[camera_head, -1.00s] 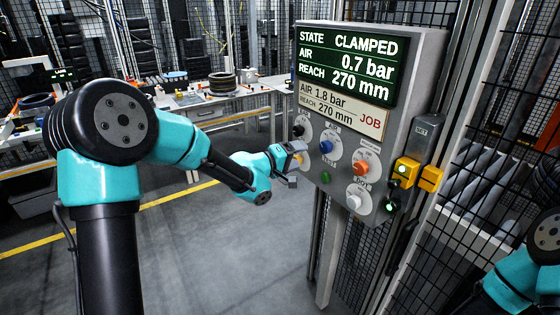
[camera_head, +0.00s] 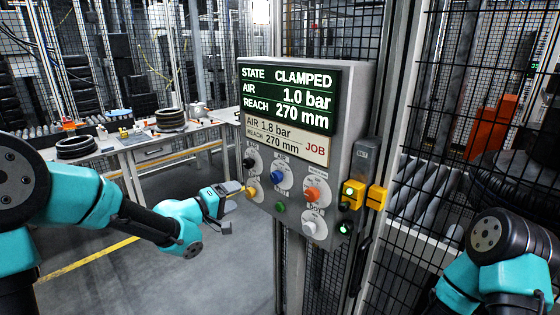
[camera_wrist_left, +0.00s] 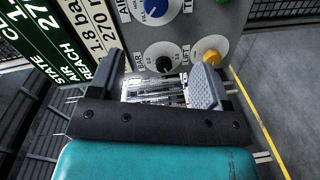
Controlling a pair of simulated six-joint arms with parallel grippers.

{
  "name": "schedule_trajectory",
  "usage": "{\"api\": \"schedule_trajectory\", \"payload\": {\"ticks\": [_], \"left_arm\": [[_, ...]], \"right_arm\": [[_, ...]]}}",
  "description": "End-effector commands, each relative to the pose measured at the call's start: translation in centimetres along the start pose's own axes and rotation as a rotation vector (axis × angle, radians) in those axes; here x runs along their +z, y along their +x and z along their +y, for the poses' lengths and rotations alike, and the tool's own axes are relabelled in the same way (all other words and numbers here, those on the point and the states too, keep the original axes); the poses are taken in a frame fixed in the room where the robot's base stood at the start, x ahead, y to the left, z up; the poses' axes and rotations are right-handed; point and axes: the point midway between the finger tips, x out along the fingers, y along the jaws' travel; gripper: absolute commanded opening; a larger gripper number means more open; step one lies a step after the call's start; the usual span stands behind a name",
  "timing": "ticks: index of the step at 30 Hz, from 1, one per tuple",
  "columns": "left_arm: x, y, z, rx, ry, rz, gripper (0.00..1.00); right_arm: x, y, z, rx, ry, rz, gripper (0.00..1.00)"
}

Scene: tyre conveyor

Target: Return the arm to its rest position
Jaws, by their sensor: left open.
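My left arm comes in from the left in the head view. Its open, empty gripper (camera_head: 236,206) is at the lower left edge of the control panel (camera_head: 313,66), close to the yellow knob (camera_head: 250,192). I cannot tell whether it touches the panel. In the left wrist view the two fingers of my left gripper (camera_wrist_left: 163,85) stand apart, with the black knob (camera_wrist_left: 163,64) beyond the gap and the yellow knob (camera_wrist_left: 212,57) by the right finger. My right gripper is out of view.
The job plate (camera_head: 288,140) reads AIR 1.8 bar, REACH 270 mm. Mesh fencing (camera_head: 455,110) stands right. A bench with tyres (camera_head: 76,147) is behind; open floor lies below the panel.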

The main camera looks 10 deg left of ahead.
Motion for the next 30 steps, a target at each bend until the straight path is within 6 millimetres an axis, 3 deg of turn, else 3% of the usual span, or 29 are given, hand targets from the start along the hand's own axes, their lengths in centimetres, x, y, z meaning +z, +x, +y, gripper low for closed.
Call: {"api": "schedule_trajectory", "payload": {"ticks": [5, 9, 14, 18, 24, 30], "left_arm": [[1.4, 0.3, -5.0, -0.101, 0.023, 0.004, 0.71], [4.0, -0.1, -12.0, -0.253, 0.065, -0.014, 0.71], [8.4, -1.9, -20.4, -0.453, 0.122, -0.085, 0.71], [13.0, -4.6, -26.8, -0.616, 0.168, -0.192, 0.71], [20.7, -10.1, -34.0, -0.818, 0.216, -0.418, 0.71], [27.8, -16.1, -37.8, -0.939, 0.236, -0.669, 0.71]], "right_arm": [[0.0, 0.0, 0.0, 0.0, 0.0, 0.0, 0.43], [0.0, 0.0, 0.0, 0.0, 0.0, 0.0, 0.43], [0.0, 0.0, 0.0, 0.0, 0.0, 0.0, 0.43], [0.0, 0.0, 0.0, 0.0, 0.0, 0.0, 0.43], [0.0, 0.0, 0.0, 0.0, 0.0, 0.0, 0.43], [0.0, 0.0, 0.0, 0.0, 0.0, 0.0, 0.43]]}}
